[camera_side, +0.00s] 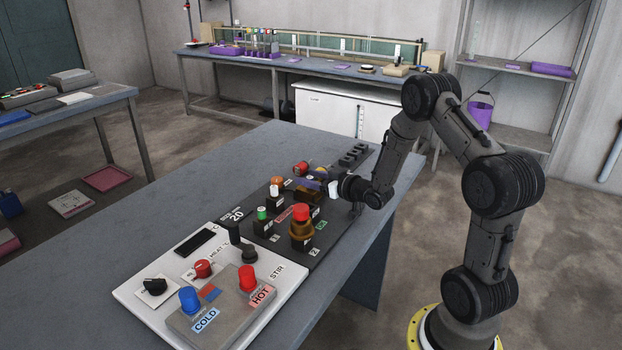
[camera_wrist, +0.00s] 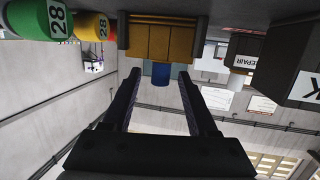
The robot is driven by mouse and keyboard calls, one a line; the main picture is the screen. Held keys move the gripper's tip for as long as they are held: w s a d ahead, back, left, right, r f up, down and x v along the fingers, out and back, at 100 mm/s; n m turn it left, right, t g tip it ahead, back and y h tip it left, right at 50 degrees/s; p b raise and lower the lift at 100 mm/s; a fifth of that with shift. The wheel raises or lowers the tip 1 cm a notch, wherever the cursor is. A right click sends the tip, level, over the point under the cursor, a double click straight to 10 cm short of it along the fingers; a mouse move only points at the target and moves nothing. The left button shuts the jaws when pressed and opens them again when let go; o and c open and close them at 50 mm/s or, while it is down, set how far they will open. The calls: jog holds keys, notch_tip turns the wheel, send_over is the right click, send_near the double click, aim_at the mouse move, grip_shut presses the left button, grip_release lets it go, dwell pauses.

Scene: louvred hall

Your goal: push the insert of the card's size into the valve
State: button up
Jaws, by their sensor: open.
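A dark board carries a card with 20 (camera_side: 236,215) at its left end. A brass valve block (camera_side: 308,196) sits near my gripper (camera_side: 328,188); the wrist view shows a brass block (camera_wrist: 160,40) with a blue cylinder (camera_wrist: 160,73) on it, between my open fingertips. I cannot tell whether they touch it. A green-topped piece (camera_side: 262,213), a white-topped piece (camera_side: 274,190) and an orange one (camera_side: 277,181) stand on the board. Green (camera_wrist: 38,18) and orange (camera_wrist: 92,26) pieces in the wrist view read 28. Sizes elsewhere are unreadable.
A brass valve with a red cap (camera_side: 301,226) stands at the board's front. A red cylinder (camera_side: 301,168) lies behind. Several black blocks (camera_side: 353,155) line the far end. A white panel (camera_side: 135,290) with knobs and HOT and COLD labels is at front. The table's left side is clear.

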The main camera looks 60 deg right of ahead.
jog(key=shift+f, duration=0.35)
jog(key=shift+s+a+r, duration=0.2)
jog(key=shift+s+r, duration=0.6)
jog(key=shift+r, duration=0.25)
jog(key=shift+s+a+r, duration=0.15)
jog(key=shift+s+r, duration=0.6)
jog(key=shift+r, duration=0.3)
jog(key=v, duration=1.3)
jog(key=shift+s, duration=0.35)
